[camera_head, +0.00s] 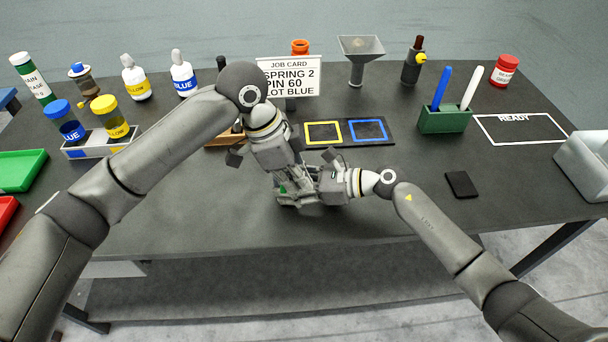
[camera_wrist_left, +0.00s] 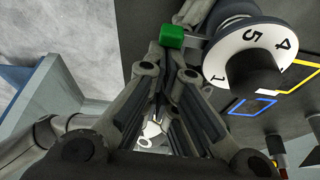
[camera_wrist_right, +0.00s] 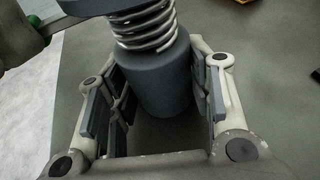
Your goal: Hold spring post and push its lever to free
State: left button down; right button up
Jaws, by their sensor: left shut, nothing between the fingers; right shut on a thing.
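The spring post shows in the right wrist view as a grey cylinder (camera_wrist_right: 165,85) with a metal spring (camera_wrist_right: 145,28) around its upper part. My right gripper (camera_wrist_right: 164,100) is shut on the cylinder, one finger on each side. In the left wrist view the post's top carries a white numbered dial (camera_wrist_left: 237,68) with a black knob. The lever with its green tip (camera_wrist_left: 172,37) sticks out beside the dial. My left gripper (camera_wrist_left: 176,66) is shut and empty, its fingertips close to the green tip; contact is unclear. In the head view both grippers largely hide the post.
A black plate with yellow and blue squares (camera_head: 375,141) lies behind the grippers. The job card (camera_head: 290,77) stands further back. A green pen holder (camera_head: 444,120) and a black pad (camera_head: 461,184) are to the right. The table's front edge is near; its front left area is clear.

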pick_arm(q)
jog(key=shift+s+a+m, duration=0.2)
jog(key=shift+a+m, duration=0.1)
jog(key=shift+a, duration=0.65)
jog(key=shift+s+a, duration=0.45)
jog(key=shift+s, duration=0.1)
jog(key=w+v, duration=0.1)
jog(key=v, duration=0.9)
jog(key=shift+d, duration=0.15)
